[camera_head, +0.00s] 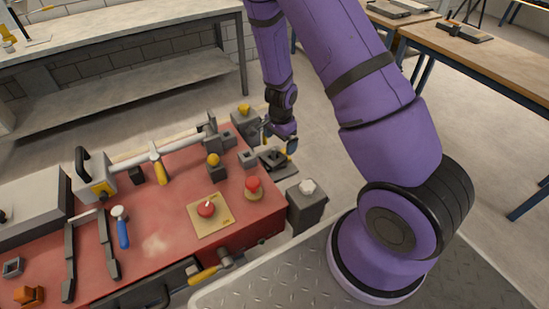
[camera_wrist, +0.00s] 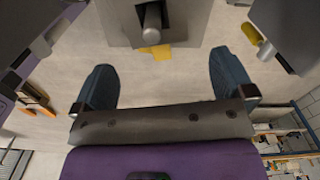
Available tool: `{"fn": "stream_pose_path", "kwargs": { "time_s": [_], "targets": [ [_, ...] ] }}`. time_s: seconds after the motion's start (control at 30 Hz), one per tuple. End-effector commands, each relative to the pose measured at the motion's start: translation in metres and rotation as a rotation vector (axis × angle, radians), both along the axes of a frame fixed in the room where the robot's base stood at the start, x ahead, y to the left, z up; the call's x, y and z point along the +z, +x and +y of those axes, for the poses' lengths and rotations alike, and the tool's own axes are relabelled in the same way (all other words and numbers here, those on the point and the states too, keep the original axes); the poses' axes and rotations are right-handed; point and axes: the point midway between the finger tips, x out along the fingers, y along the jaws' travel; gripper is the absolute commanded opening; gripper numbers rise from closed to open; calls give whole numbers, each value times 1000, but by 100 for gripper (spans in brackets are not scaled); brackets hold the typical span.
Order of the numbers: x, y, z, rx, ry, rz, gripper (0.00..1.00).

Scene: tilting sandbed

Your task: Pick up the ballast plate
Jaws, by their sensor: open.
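My gripper (camera_wrist: 164,80) is open in the wrist view, with its two dark fingers wide apart and nothing between them. A grey plate or block with a round peg (camera_wrist: 152,18) lies just beyond the fingertips at the top of that view, partly cut off. A small yellow piece (camera_wrist: 158,51) shows at its edge. In the head view my gripper (camera_head: 278,138) hangs near the right edge of the red bench. Below it is a dark flat plate with an upright part (camera_head: 273,158), probably the ballast plate; my gripper partly hides it. I cannot see contact.
A grey post with a white knob (camera_head: 306,205) stands right of the bench.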

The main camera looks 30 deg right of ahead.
Motion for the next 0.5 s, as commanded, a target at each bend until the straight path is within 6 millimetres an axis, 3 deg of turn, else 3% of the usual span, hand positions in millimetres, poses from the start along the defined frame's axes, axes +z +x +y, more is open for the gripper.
{"fn": "stream_pose_path", "kwargs": {
  "time_s": [0.3, 0.5],
  "targets": [
    [-37, -1, -4, -2, 1, 1, 100],
    [-49, -1, -4, 0, 0, 1, 100]
  ]
}}
